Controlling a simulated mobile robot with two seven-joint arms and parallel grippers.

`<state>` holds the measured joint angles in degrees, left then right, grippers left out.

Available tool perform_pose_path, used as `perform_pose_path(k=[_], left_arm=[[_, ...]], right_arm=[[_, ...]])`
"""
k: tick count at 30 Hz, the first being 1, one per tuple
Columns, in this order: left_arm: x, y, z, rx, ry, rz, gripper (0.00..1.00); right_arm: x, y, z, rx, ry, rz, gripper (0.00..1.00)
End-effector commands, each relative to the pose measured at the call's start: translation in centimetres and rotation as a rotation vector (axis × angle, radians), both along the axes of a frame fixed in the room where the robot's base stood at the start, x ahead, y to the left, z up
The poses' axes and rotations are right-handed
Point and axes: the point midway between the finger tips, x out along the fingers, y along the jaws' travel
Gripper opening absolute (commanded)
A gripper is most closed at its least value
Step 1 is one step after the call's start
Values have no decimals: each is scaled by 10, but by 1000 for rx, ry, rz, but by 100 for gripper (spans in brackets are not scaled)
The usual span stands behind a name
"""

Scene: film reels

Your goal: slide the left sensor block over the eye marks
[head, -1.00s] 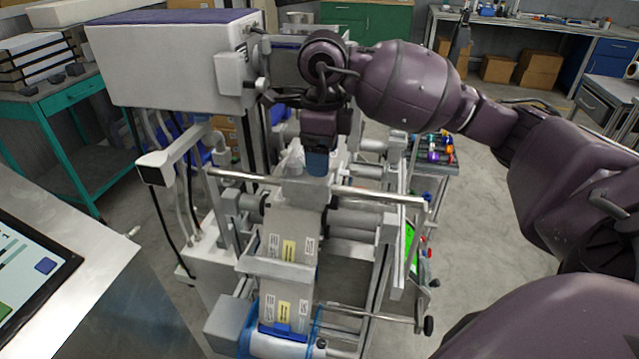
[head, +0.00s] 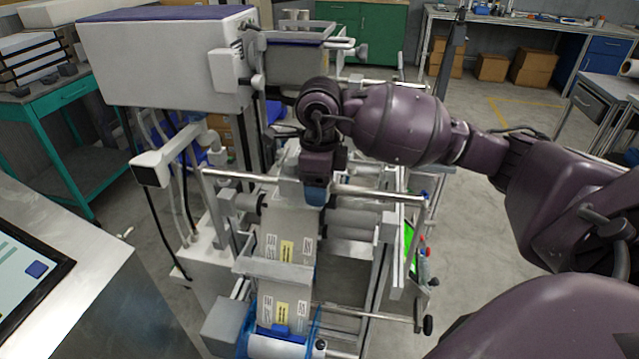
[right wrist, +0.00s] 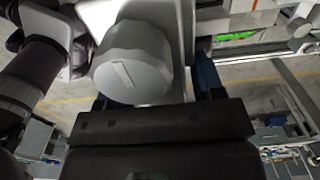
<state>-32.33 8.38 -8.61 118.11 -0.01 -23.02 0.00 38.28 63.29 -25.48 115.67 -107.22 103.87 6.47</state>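The film web (head: 290,222), pale with white and yellow printed labels, runs down over the rollers in the head view. I cannot make out the eye marks among its print. My right gripper (head: 316,194) points down above the upper part of the web, near the front cross bar. In the right wrist view, the gripper's dark blue fingers (right wrist: 157,88) are wide apart, with a large grey knob (right wrist: 132,62) between them, partly covering the left finger. I cannot tell contact. The left sensor block is not clearly distinguishable; my arm hides part of that area. My left gripper is not in view.
A metal cross bar (head: 375,192) spans the machine front. A large white housing (head: 165,62) stands at the upper left. A steel console with a screen (head: 25,268) is at the lower left. Bare floor (head: 475,240) lies right of the machine.

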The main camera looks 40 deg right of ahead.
Motion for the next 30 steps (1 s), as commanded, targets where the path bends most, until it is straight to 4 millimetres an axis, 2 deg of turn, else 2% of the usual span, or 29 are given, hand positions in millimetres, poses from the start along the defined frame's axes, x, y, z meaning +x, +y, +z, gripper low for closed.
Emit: perform_pose_path(k=[1,6,9,14,24,30], left_arm=[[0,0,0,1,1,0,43],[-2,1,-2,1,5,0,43],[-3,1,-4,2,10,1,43],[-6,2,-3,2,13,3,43],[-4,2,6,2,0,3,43],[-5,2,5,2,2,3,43]], right_arm=[[0,1,0,2,1,2,51],[-1,1,0,3,3,4,25],[-1,2,-1,3,4,5,13],[-8,-4,0,2,6,6,13],[-42,-31,-1,4,9,8,13],[-47,-33,-3,7,12,11,13]])
